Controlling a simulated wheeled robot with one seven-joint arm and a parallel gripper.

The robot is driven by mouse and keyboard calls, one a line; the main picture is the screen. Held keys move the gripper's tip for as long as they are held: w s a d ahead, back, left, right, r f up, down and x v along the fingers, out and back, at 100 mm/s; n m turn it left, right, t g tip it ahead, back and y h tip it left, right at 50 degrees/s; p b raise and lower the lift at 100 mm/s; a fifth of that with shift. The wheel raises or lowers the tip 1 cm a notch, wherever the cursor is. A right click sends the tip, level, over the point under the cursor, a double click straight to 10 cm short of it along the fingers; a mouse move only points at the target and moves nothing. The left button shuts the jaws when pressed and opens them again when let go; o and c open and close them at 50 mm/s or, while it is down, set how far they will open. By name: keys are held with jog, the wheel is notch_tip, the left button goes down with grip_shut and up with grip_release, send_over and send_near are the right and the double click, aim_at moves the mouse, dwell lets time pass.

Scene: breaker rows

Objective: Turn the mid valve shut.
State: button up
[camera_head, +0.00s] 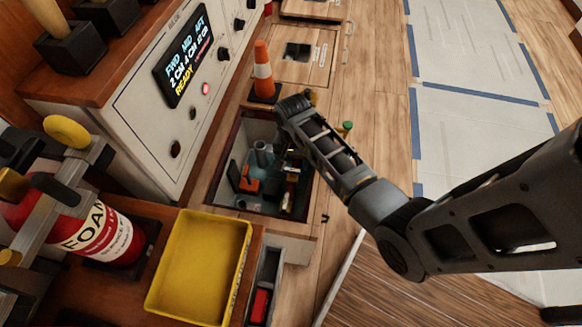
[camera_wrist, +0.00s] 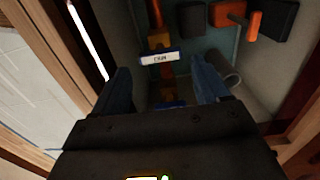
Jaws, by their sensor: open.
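My gripper (camera_wrist: 160,72) points down into an open floor hatch (camera_head: 211,201). Its two fingers are apart, with nothing clearly held between them. In the wrist view, a brass fitting (camera_wrist: 159,41) on an orange-red pipe lies just beyond the fingertips, with a small white label (camera_wrist: 159,57) whose text I cannot read surely. An orange handle (camera_wrist: 238,19) sits further right, apart from the fingers; an orange part (camera_head: 248,185) also shows in the hatch in the head view. I cannot tell which fitting is the mid valve. My arm hides part of the hatch.
A panel display (camera_head: 187,55) shows FWD, MID and AFT readings and READY. A yellow tray (camera_head: 202,226) and a red FOAM extinguisher (camera_head: 92,230) are at the left front. Hatch walls surround my gripper closely.

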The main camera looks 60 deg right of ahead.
aim_at(292, 170)
notch_tip(292, 170, down, 4)
jog(key=shift+f+b, duration=0.1)
jog(key=shift+b, duration=0.4)
jog(key=shift+c, duration=0.2)
jog(key=c, duration=0.7)
jog(key=shift+c, duration=0.2)
